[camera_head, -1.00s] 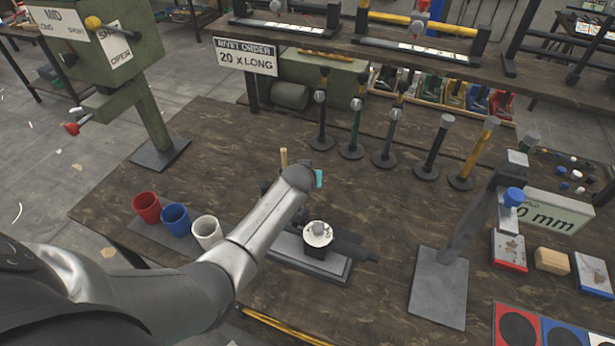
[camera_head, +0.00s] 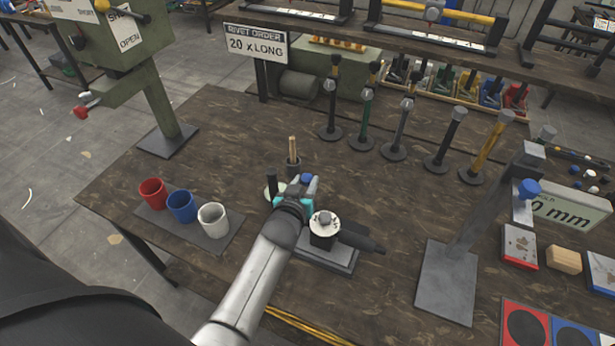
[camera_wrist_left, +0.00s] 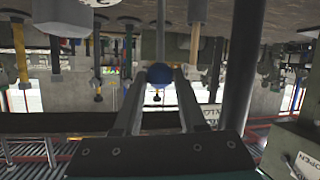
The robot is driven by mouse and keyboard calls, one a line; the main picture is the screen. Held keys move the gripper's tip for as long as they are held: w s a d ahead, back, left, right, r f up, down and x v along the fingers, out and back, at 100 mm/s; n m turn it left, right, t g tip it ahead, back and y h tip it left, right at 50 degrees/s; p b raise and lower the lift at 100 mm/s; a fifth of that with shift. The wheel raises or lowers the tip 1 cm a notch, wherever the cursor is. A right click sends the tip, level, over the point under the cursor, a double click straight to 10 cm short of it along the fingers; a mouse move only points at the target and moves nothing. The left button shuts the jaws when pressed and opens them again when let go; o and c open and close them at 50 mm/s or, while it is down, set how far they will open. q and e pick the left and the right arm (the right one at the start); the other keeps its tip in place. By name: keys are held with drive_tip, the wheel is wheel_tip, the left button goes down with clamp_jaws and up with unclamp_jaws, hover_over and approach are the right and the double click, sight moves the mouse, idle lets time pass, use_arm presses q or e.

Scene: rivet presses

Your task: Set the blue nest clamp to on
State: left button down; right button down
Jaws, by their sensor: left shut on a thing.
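A blue ball-shaped knob (camera_head: 307,178) shows at the tips of my left gripper (camera_head: 303,184), near the middle of the table. In the left wrist view the same blue knob (camera_wrist_left: 160,74) sits between the two fingertips, and the gripper is shut on it. I take it for the handle of the blue nest clamp, but the clamp's body and its on or off setting are hidden. Just right of the gripper, a dark fixture with a round white top (camera_head: 325,222) stands on a grey base plate. My right gripper is not in view.
Red (camera_head: 152,192), blue (camera_head: 181,206) and white (camera_head: 213,219) cups stand on a mat to the left. A dark cup with a wooden stick (camera_head: 292,150) stands just behind the gripper. Several upright tools line the back. A grey press (camera_head: 447,280) stands at the right.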

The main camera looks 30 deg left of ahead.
use_arm(q)
drive_tip(key=shift+s+f, duration=0.45)
drive_tip(key=shift+f, duration=0.15)
drive_tip(key=c, duration=0.9)
unclamp_jaws()
drive_tip(key=o, duration=0.4)
drive_tip(key=shift+w+r, duration=0.2)
drive_tip(key=shift+r, duration=0.1)
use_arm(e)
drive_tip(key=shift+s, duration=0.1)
